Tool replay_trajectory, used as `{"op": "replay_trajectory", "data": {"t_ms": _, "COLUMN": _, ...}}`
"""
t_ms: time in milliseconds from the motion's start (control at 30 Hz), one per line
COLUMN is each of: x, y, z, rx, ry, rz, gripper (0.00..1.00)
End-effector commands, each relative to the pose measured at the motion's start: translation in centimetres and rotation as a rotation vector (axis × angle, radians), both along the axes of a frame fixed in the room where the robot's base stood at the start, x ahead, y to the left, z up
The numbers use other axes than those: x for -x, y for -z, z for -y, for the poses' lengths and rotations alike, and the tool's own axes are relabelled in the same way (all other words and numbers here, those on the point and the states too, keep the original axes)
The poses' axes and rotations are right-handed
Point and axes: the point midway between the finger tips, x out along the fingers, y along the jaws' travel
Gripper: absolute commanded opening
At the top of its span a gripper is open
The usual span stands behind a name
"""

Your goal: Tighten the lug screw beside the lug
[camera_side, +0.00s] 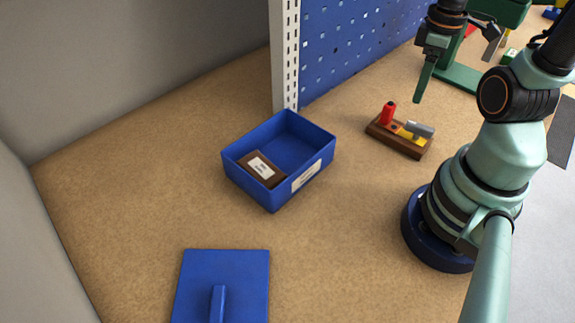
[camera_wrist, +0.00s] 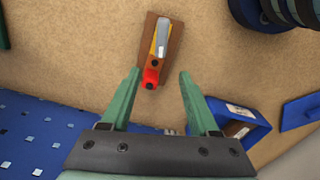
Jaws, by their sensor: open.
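A small wooden block (camera_side: 381,134) stands on the bench and bears a red upright cylinder (camera_side: 388,113), a yellow part (camera_side: 408,132) and a grey metal piece (camera_side: 420,129). The block (camera_wrist: 172,58) also shows in the wrist view, with the red cylinder (camera_wrist: 151,76) at its near end. A small dark spot lies beside the red cylinder. I cannot tell for sure which part is the lug screw. My gripper (camera_side: 422,92) is open and empty, above and behind the block. In the wrist view, the red cylinder appears between my fingertips (camera_wrist: 159,74), apart from both.
A blue open box (camera_side: 317,160) holding a brown labelled packet (camera_side: 262,168) stands left of the block. A blue lid (camera_side: 245,268) with a handle lies in front. A blue pegboard (camera_side: 350,40) rises behind. The bench around the block is clear. A green stand (camera_side: 458,78) stands back right.

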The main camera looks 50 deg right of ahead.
Motion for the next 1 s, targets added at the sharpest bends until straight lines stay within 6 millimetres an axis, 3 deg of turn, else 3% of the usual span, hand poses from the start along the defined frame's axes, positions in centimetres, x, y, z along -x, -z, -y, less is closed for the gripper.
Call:
{"op": "replay_trajectory", "data": {"t_ms": 600, "x": 0.0, "y": 8.5, "z": -0.1, "rx": -0.005, "ry": 0.000, "rz": -0.005, "gripper": 0.61}}
{"op": "replay_trajectory", "data": {"t_ms": 1000, "x": -0.1, "y": 11.1, "z": -0.1, "rx": 0.000, "ry": 0.000, "rz": 0.000, "gripper": 0.61}}
